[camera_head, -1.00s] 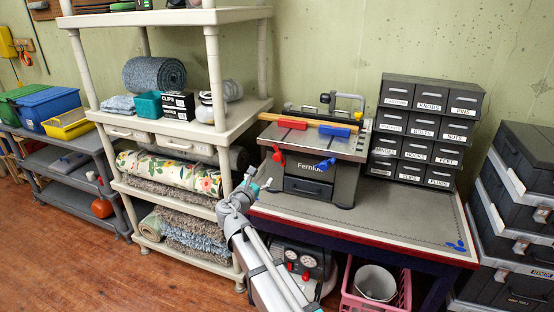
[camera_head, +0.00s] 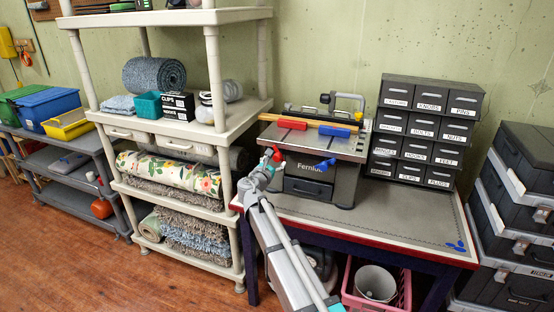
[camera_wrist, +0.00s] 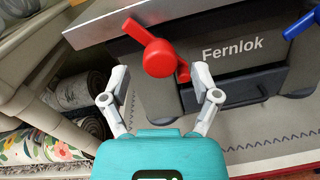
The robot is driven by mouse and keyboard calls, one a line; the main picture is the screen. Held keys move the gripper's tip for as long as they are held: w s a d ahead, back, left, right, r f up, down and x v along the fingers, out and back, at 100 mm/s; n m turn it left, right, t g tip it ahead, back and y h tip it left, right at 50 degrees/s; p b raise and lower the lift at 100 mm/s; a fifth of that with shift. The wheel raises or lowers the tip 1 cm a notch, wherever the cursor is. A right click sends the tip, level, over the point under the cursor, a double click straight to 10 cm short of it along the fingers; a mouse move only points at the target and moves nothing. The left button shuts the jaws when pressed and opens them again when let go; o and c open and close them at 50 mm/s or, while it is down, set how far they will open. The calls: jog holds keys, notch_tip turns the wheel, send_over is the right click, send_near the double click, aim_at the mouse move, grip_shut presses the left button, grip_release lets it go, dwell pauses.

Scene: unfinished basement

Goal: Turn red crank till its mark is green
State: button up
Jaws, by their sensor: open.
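The red crank (camera_wrist: 157,56) is on the left front of the grey Fernlok machine (camera_wrist: 232,50). In the wrist view it shows a round hub with one arm up to the left and a handle down to the right. In the head view the crank (camera_head: 277,154) shows just above my gripper (camera_head: 268,166). In the wrist view my gripper (camera_wrist: 160,84) is open, its two fingers spread on either side below the crank, with nothing between them that I can tell is held. I cannot make out a green mark on the crank.
A blue crank (camera_head: 326,164) is on the machine's right front. The machine stands on a workbench (camera_head: 400,217) beside a drawer cabinet (camera_head: 417,130). A shelf with rolled rugs (camera_head: 170,172) is close on the left. The bench's right front is mostly clear.

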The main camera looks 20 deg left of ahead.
jog(key=shift+w+d, duration=0.15)
jog(key=shift+w, duration=1.1)
jog(key=shift+c, duration=0.2)
grip_shut()
